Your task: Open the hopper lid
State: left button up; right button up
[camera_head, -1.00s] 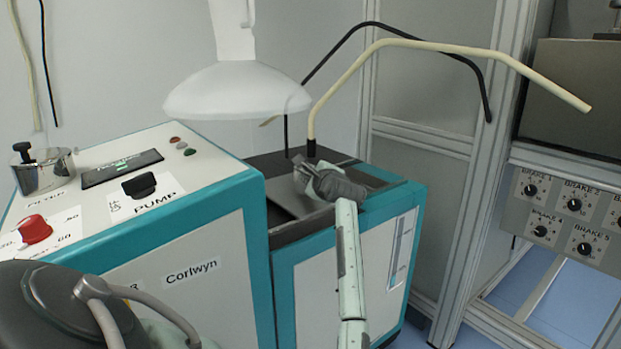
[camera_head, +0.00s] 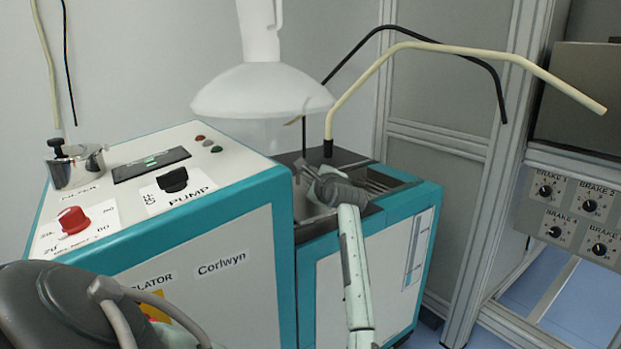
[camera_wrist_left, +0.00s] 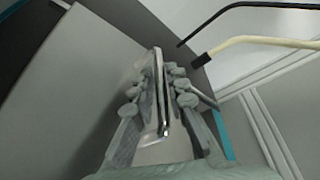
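The hopper (camera_head: 365,262) is the lower teal and white unit right of the Corlwyn machine. To the right of the gripper, a dark slatted area (camera_head: 385,182) shows in the hopper top. In the left wrist view the two fingers of my left gripper (camera_wrist_left: 163,78) lie on either side of a shiny thin metal handle (camera_wrist_left: 161,105) and appear closed on it. A large grey panel (camera_wrist_left: 75,85) fills the left of that view. My right gripper is in neither view.
A white funnel-shaped hood (camera_head: 262,92) hangs above the hopper. A cream bent tube (camera_head: 440,46) and a black one (camera_head: 350,36) rise behind it. The Corlwyn machine (camera_head: 205,265) stands close on the left, and a metal frame (camera_head: 490,170) stands to the right.

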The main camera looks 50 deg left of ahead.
pick_arm(q)
jog(key=shift+o, duration=1.3)
jog(key=v, duration=1.2)
